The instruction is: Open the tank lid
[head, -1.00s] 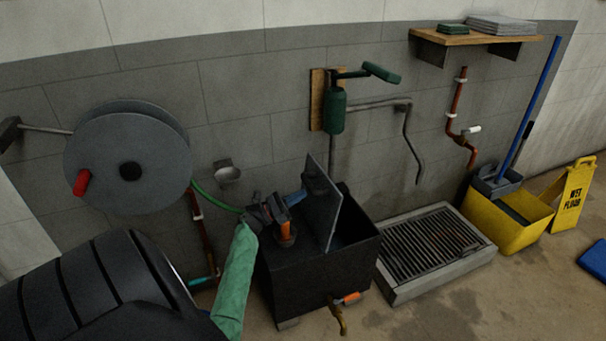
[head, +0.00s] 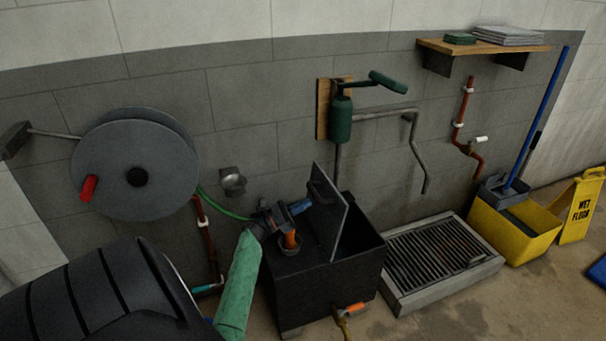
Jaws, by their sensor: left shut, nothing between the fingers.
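The dark tank (head: 322,295) stands on the floor against the wall, left of the floor grate. Its grey lid panel (head: 330,212) is raised steeply on edge, and the dark inside shows to its right. My left gripper (head: 301,208) is at the left face of the lid, with its blue fingers close to the panel. Its fingers are shut and empty. I cannot tell whether they touch the lid. An orange-capped filler (head: 290,243) sits on the tank top just below the gripper. My right gripper is not in view.
A green hand pump (head: 341,120) with a bent grey pipe is on the wall above the tank. A hose reel (head: 137,165) is at left. A floor grate (head: 440,255), yellow mop bucket (head: 513,235) and wet-floor sign (head: 581,208) stand right. An orange-handled tap (head: 350,309) juts from the tank front.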

